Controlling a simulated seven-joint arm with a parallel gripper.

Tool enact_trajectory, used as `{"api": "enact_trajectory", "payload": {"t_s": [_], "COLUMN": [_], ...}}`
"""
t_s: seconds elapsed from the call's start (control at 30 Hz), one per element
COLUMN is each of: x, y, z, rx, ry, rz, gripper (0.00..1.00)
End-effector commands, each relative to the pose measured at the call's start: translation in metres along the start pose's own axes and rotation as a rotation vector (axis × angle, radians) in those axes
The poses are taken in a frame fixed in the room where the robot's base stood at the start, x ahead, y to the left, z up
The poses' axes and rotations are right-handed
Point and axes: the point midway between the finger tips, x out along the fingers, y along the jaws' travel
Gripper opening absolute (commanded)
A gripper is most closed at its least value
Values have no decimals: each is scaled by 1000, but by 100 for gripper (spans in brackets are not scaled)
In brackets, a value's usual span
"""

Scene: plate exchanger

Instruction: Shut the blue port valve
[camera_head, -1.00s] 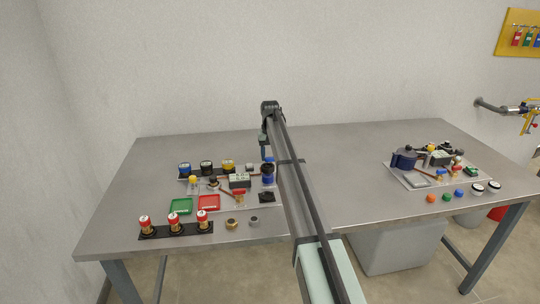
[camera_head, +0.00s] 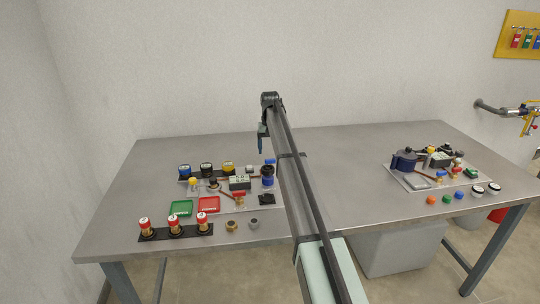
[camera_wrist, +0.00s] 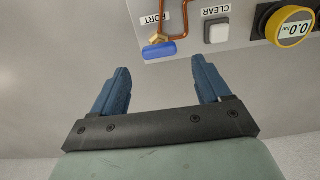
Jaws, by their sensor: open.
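The blue port valve shows in the wrist view as a blue lever handle (camera_wrist: 159,50) on a small brass body, beside an upside-down label reading PORT (camera_wrist: 152,21). The handle lies nearly sideways in that picture, at the edge of the pale board. In the head view the blue handle (camera_head: 270,161) is a small patch behind a dark blue cylinder. My gripper (camera_wrist: 160,67) is open and empty. Its two blue fingers point toward the board, with the handle just beyond and between their tips, apart from them. In the head view my gripper (camera_head: 261,143) hangs above and left of the handle.
A copper pipe (camera_wrist: 165,12) runs by the valve. A grey CLEAR button (camera_wrist: 216,31) and a yellow-ringed gauge (camera_wrist: 291,27) are to the right. The table behind the board is clear.

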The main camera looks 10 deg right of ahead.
Motion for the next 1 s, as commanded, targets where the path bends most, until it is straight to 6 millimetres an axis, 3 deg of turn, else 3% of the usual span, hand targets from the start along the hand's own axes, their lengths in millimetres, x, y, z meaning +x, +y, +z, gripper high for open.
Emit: {"api": "enact_trajectory", "payload": {"t_s": [0.2,0.4,0.63,1.0], "x": [-46,-76,-92,-93], "y": [0,0,0,0], "z": [-1,-1,0,0], "rx": [0,0,0,1], "ry": [2,1,0,0], "rz": [0,0,0,0], "gripper": [77,77,77,77]}}
